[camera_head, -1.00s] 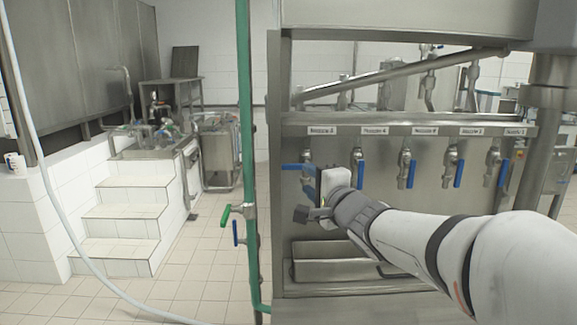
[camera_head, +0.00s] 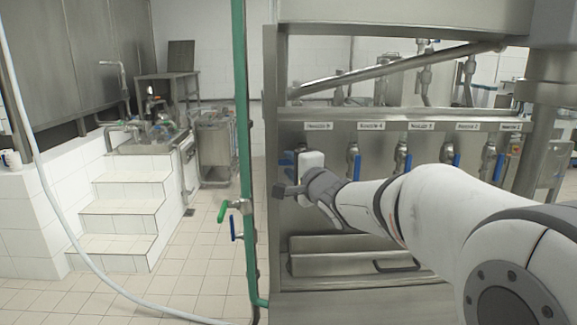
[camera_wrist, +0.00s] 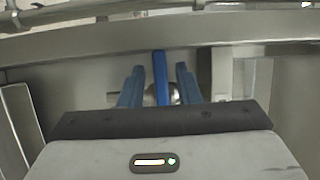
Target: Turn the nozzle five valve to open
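The nozzle five valve is the leftmost of the row, under the leftmost label (camera_head: 319,126). In the head view my gripper and wrist hide most of it. In the wrist view its blue handle (camera_wrist: 160,78) stands between the two blue fingers of my gripper (camera_wrist: 160,86). A gap shows on each side of the handle, so my gripper is open around it and not clamped. A bit of the metal valve body shows behind the handle. In the head view my gripper (camera_head: 290,160) is at the left end of the panel.
Further valves with downward blue handles, such as the one under the second label (camera_head: 357,167), stand to the right. A green pipe (camera_head: 243,110) rises just left of the machine, with a small green-handled valve (camera_head: 223,212). A steel tray (camera_head: 340,243) lies below.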

